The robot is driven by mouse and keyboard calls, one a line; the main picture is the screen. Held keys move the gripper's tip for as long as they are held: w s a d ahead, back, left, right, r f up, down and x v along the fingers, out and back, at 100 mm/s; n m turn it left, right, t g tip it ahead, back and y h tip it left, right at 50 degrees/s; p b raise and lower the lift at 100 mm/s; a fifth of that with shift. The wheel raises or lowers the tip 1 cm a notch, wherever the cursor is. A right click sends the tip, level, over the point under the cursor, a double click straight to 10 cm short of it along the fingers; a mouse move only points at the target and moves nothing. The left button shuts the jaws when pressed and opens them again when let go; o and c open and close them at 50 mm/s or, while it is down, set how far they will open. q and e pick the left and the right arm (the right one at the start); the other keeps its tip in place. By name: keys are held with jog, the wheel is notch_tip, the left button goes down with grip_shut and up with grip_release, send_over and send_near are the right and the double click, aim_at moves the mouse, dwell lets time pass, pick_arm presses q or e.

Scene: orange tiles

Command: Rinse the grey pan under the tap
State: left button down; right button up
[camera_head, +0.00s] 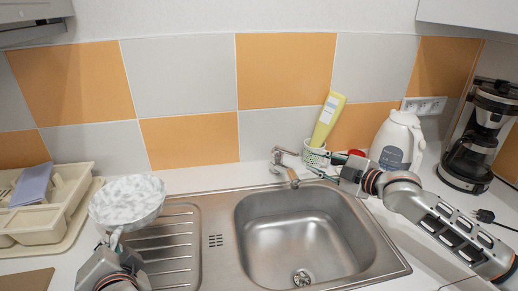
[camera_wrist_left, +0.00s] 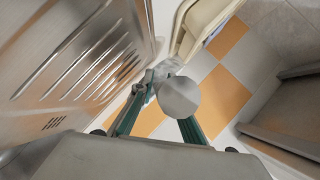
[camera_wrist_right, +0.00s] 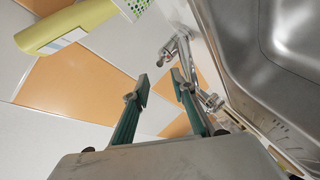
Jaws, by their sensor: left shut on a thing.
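The grey pan (camera_head: 128,203) is at the left of the sink, above the counter beside the drainboard. Its inside looks covered in a patchy white layer. My left gripper (camera_head: 115,240) is below it, shut on its handle; the left wrist view shows a grey rounded end (camera_wrist_left: 180,97) between the fingers. The chrome tap (camera_head: 284,165) stands behind the basin. My right gripper (camera_head: 318,168) is just right of the tap. In the right wrist view its fingers (camera_wrist_right: 162,88) are apart with nothing between them, and the tap (camera_wrist_right: 183,52) shows beyond them.
The steel sink basin (camera_head: 300,240) is empty, with a ribbed drainboard (camera_head: 165,245) to its left. A cream dish rack (camera_head: 45,225) stands at far left. Behind the right arm are a yellow bottle (camera_head: 326,120) in a holder, a white kettle (camera_head: 398,142) and a black coffee maker (camera_head: 475,140).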

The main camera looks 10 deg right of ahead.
aim_at(291, 153)
jog(key=x, duration=1.1)
jog(key=shift+w+a, duration=0.2)
jog(key=shift+w, duration=0.1)
jog(key=shift+f, duration=0.1)
grip_shut()
